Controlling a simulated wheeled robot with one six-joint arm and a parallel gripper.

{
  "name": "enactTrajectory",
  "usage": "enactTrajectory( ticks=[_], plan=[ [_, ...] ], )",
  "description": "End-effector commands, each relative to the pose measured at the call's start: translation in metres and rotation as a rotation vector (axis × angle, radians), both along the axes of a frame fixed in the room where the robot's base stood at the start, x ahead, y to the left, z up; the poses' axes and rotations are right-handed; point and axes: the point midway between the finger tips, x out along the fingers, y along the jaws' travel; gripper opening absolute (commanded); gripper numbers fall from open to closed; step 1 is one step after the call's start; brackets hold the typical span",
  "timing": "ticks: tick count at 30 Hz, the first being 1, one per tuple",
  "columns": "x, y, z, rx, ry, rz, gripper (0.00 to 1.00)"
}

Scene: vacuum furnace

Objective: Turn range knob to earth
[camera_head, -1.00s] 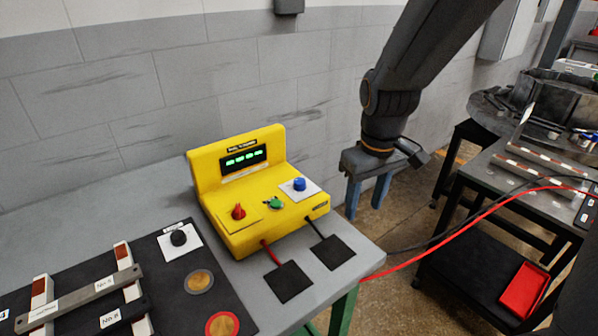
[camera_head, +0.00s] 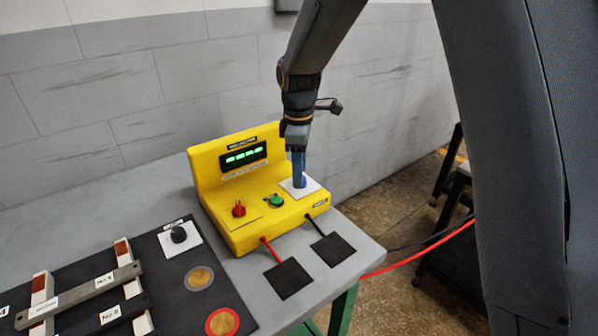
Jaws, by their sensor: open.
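A yellow meter box (camera_head: 232,235) with a lit green display (camera_head: 244,156) stands on the grey table. Its sloped top carries a red knob (camera_head: 239,209), a green knob (camera_head: 275,201) and a blue knob (camera_head: 303,183) on a white plate. Their labels are too small to read, so I cannot tell which is the range knob. My gripper (camera_head: 299,180) points down at the blue knob, its fingers partly hiding it. It is open; I cannot tell whether the fingers touch the knob.
Red and black leads run from the box's front to two black pads (camera_head: 289,279). A black knob (camera_head: 179,235) on a white plate and two round discs (camera_head: 199,278) lie on the black mat (camera_head: 185,310) at left. A grey wall stands behind the table.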

Motion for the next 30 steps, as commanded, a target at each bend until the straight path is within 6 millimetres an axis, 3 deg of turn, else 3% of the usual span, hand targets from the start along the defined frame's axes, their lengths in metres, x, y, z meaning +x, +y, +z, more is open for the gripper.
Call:
enactTrajectory(
  ticks=[6,13,21,30],
  plan=[
    [0.0002,-0.0006,-0.0138,0.000,0.001,-0.001,0.46],
    [0.0004,-0.0007,-0.0146,0.000,0.000,-0.002,0.46],
    [0.0003,-0.0006,-0.0144,0.000,0.000,-0.002,0.05],
    [0.0002,-0.0002,-0.0140,0.000,0.001,-0.040,0.05]
  ],
)
